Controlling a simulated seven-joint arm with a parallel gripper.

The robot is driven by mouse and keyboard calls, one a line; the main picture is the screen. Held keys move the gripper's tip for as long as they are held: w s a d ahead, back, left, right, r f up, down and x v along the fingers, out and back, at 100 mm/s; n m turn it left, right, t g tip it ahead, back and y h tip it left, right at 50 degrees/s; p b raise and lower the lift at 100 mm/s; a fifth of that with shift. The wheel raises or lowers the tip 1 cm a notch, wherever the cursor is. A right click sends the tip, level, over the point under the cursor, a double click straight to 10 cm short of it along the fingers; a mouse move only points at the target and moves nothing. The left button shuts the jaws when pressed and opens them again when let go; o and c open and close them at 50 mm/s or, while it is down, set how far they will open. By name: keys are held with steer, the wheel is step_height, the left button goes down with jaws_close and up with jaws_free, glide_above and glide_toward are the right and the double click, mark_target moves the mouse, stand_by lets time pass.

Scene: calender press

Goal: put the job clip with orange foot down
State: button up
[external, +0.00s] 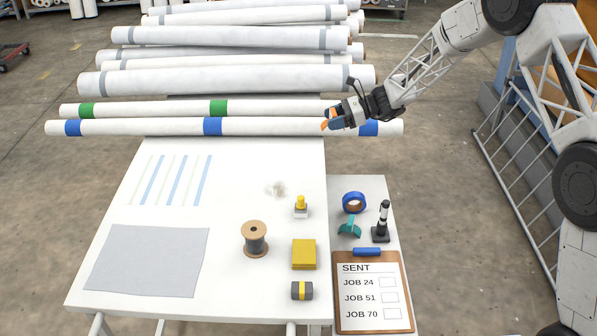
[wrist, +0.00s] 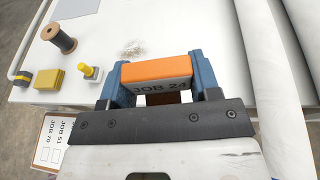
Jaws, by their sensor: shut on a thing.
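The job clip with the orange foot (wrist: 157,70) is between the two blue fingers of my gripper (wrist: 158,82) in the wrist view. Its white face reads "JOB 24" and its orange side faces away from the wrist. In the external view my gripper (external: 337,121) is at the right part of the blue-banded roll (external: 290,127), with a bit of orange showing at its tip. The gripper is shut on the clip. I cannot tell whether the clip touches the roll. The clip's lower part is hidden by the gripper.
A green-banded roll (external: 150,110) and several white rolls lie behind. The white table (external: 240,180) holds a spool (external: 255,238), yellow pad (external: 304,254) and yellow-topped stamp (external: 301,207). A side table carries blue tape (external: 354,202), a black-and-white stand (external: 381,222) and a "SENT" clipboard (external: 341,322).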

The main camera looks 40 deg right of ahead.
steer(key=w+a+n+g+y, duration=0.1)
steer(key=w+a+n+g, duration=0.15)
steer(key=a, duration=1.45)
steer(key=w+a+n+g+y, duration=0.1)
steer(key=w+a, duration=0.2)
steer(key=a, duration=1.4)
steer(key=shift+s+f, duration=0.15)
steer(key=shift+f, duration=2.35)
steer(key=shift+f, duration=3.15)
steer(key=shift+f, duration=1.85)
steer(key=shift+f, duration=0.15)
